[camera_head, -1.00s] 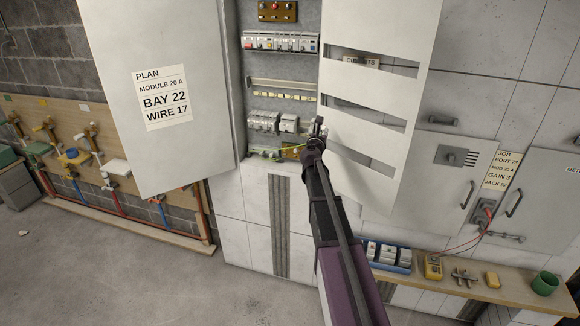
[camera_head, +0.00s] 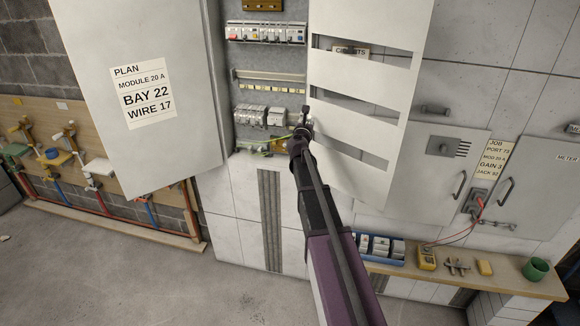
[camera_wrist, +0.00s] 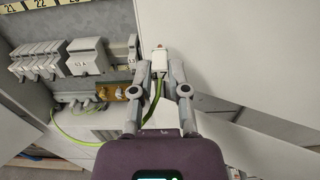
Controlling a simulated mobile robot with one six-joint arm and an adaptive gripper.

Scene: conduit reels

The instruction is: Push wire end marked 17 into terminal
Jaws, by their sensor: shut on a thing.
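My gripper (camera_wrist: 159,84) is shut on the wire end (camera_wrist: 160,64), a white piece with a red tip and a mark of which a 7 shows. A green-yellow wire (camera_wrist: 150,108) hangs from it and curves left behind a finger. In the head view my gripper (camera_head: 303,128) is in front of the open cabinet's lower right part, by the slotted panel. Grey-white modules (camera_wrist: 86,57) sit on the rail to the left of the wire end. I cannot tell which terminal opening is facing the wire end.
The slotted white panel (camera_head: 370,45) stands close on the right of my gripper. A cabinet door (camera_head: 150,150) hangs open at left with a plan sheet (camera_head: 143,95) reading bay 22, wire 17. A brass-coloured block (camera_wrist: 132,92) lies below the rail. A shelf (camera_head: 460,277) holds tools at lower right.

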